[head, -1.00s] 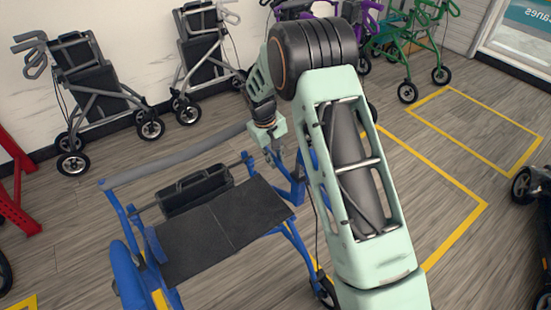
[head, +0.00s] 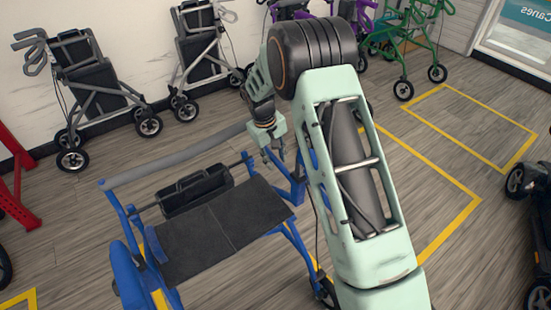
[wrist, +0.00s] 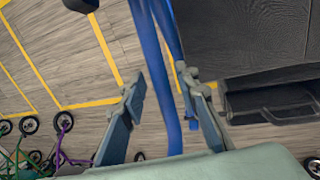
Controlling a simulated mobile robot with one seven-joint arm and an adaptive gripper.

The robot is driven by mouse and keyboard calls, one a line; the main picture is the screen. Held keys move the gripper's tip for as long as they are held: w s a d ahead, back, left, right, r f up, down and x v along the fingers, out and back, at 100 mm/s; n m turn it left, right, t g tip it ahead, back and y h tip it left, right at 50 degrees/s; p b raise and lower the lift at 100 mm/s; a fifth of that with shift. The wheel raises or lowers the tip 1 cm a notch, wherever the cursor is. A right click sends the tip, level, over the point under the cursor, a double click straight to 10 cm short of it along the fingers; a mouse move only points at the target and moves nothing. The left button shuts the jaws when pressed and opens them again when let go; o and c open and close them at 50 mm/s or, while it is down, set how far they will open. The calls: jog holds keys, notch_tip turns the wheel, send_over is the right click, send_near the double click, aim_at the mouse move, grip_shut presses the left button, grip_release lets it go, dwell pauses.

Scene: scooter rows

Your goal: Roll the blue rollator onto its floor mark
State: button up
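The blue rollator (head: 127,212), with a black seat, a black bag behind it and a grey backrest bar, stands at the lower left of the head view. My gripper (head: 273,150) is at the right side of its frame. In the wrist view my gripper (wrist: 163,82) has one finger on each side of the rollator's blue tubes (wrist: 165,65). The exact contact is hard to see. A yellow outlined floor mark (head: 470,202) lies right of the rollator, partly behind my arm. Which outline belongs to the rollator cannot be told.
Another yellow outline (head: 525,150) lies farther right. Grey rollators (head: 90,85) stand along the back wall, with a purple and a green one (head: 415,50) farther right. A red frame (head: 18,190) is at the left edge. A dark wheeled vehicle (head: 540,200) is at the right edge.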

notch_tip(320, 180, up, 12)
jog(key=s+a, duration=0.1)
jog(key=a, duration=0.1)
jog(key=shift+s, duration=0.15)
dwell(0.4)
jog(key=shift+f, duration=0.1)
